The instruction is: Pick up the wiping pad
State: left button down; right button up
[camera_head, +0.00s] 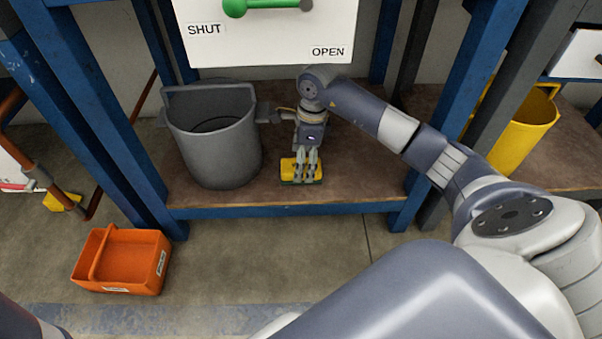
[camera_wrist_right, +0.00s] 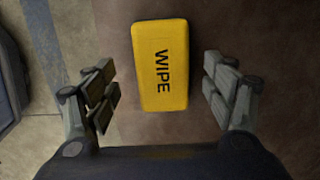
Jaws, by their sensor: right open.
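The wiping pad (camera_head: 290,169) is a yellow block on the brown lower shelf, near its front edge. In the right wrist view the pad (camera_wrist_right: 161,66) lies flat, its top marked WIPE. My right gripper (camera_head: 301,172) points down over the pad and partly covers it in the head view. In the right wrist view the right gripper (camera_wrist_right: 160,88) is open, with one finger on each side of the pad and a gap on both sides. The fingers do not appear to touch it. My left gripper is not in view.
A grey bucket (camera_head: 212,150) stands on the shelf (camera_head: 355,183) just left of my right gripper. Blue posts (camera_head: 95,120) frame the shelf. An orange tote (camera_head: 130,262) sits on the floor at left. A SHUT/OPEN panel (camera_head: 262,45) with a green handle is above. A yellow bucket (camera_head: 522,135) stands at right.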

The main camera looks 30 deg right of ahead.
jog(key=shift+w+a+f+b, duration=0.1)
jog(key=shift+w+f+b, duration=0.1)
jog(key=shift+f+b, duration=1.3)
jog(key=shift+f+p, duration=0.3)
jog(key=shift+p, duration=0.1)
jog(key=c, duration=1.2)
